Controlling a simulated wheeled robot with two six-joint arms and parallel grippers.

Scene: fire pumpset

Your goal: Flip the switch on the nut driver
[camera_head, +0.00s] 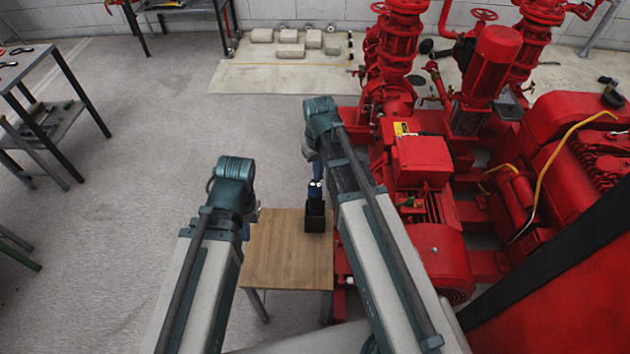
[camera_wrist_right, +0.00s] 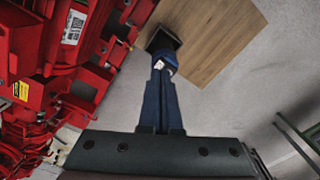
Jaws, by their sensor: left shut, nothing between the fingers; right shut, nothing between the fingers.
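The nut driver (camera_head: 315,191) is a small dark blue tool with white marks, standing in a black holder (camera_head: 315,220) on the small wooden table. In the right wrist view the nut driver (camera_wrist_right: 165,60) shows just past my fingertips, with the black holder (camera_wrist_right: 160,39) beyond it. My right gripper (camera_head: 318,172) is shut and empty, its dark blue fingers (camera_wrist_right: 159,75) pointing at the tool. I cannot tell whether they touch it. The switch is too small to make out. My left gripper (camera_head: 246,230) is shut and empty at the table's left edge, partly hidden by its arm.
The wooden table (camera_head: 280,262) is otherwise bare. The red pump set (camera_head: 420,165) stands close on the right, with pipes and a motor. A metal workbench (camera_head: 45,85) stands at the left. The grey floor (camera_head: 150,170) left of the table is clear.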

